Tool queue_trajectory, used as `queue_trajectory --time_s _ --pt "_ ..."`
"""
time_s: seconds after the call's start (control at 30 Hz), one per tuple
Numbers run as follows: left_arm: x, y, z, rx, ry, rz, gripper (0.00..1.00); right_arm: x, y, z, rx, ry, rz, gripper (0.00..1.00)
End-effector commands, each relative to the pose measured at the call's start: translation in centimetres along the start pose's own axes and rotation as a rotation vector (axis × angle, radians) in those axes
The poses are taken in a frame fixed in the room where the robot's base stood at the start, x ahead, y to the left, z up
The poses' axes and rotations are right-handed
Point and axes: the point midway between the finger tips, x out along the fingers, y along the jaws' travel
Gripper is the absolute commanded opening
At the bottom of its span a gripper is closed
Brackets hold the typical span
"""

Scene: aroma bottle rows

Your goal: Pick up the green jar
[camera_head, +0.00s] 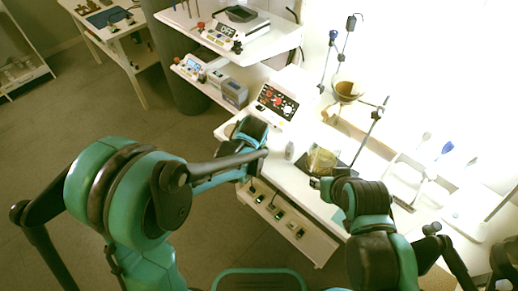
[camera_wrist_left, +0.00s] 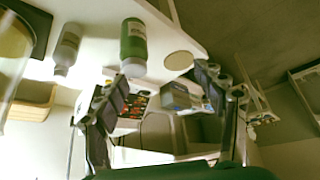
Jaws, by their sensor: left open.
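The green jar (camera_wrist_left: 133,45) has a pale cap and stands on the white bench. It shows at the upper middle of the left wrist view, where the picture looks upside down. My left gripper (camera_wrist_left: 163,78) is open, and the jar lies beyond its fingertips, nearer the left one in the picture. No finger is seen touching it. In the head view my left gripper (camera_head: 255,135) is over the bench's left part, and I cannot make out the jar there. My right gripper (camera_head: 317,182) is low at the bench's front edge; its fingers are too small to read.
A pale bottle (camera_head: 289,150) stands near the jar's place; it also shows in the left wrist view (camera_wrist_left: 67,48). A glass vessel (camera_head: 322,160) sits on a dark plate. A round pale disc (camera_wrist_left: 179,60) lies beside the jar. A control box (camera_head: 276,105) stands behind.

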Motion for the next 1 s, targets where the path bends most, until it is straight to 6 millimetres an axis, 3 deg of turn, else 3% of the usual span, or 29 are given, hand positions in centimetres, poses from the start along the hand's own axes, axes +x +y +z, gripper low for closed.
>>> queue_trajectory --time_s 0.03,0.1,0.3,0.67,1.0 --pt "2.0 1.6 0.5 -0.004 0.001 -0.004 0.7 0.2 0.0 0.1 0.0 0.0 0.0 0.4" --pt "4.0 3.0 1.2 -0.015 0.006 -0.013 0.7 0.3 0.0 0.2 0.0 0.0 0.0 0.4" --pt "7.1 5.0 2.5 -0.038 0.013 -0.026 0.7 0.4 0.0 0.3 0.0 0.0 0.0 0.4" --pt "10.7 5.1 2.5 -0.04 0.015 -0.028 0.7 1.5 0.0 1.1 0.0 0.0 0.0 0.4" --pt "15.2 4.9 2.2 -0.04 0.014 -0.027 0.7 3.1 0.0 2.2 0.0 0.0 0.0 0.4"
